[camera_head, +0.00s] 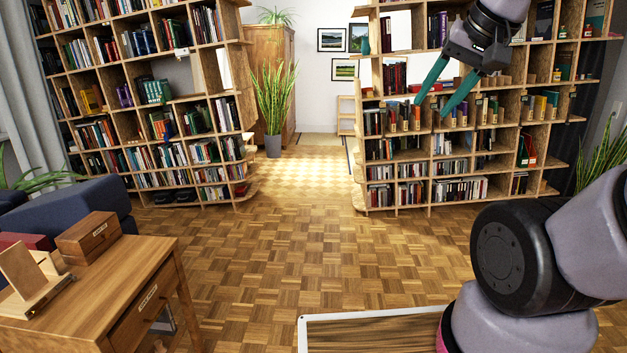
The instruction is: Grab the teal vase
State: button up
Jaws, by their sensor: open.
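A small teal vase (365,46) stands on an upper shelf at the left end of the right bookcase (357,178). It is small in the picture, and its fine shape is hard to make out. My gripper (431,109) hangs at the upper right, in front of the right bookcase. Its two teal fingers are spread apart and point down and to the left, with nothing between them. In the picture, it is to the right of the vase and lower, apart from it.
A left bookcase (140,45) full of books faces a gap to the right bookcase. A potted plant (273,95) stands in the gap. A wooden desk (150,265) with a box (88,238) is at the lower left, beside a dark blue sofa (75,207). The parquet floor (300,240) between is clear.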

aim_at(366, 50)
jog(key=i, duration=2.05)
jog(key=i+j, duration=0.1)
jog(key=i, duration=2)
jog(key=l+z, duration=0.05)
jog(key=l, duration=0.05)
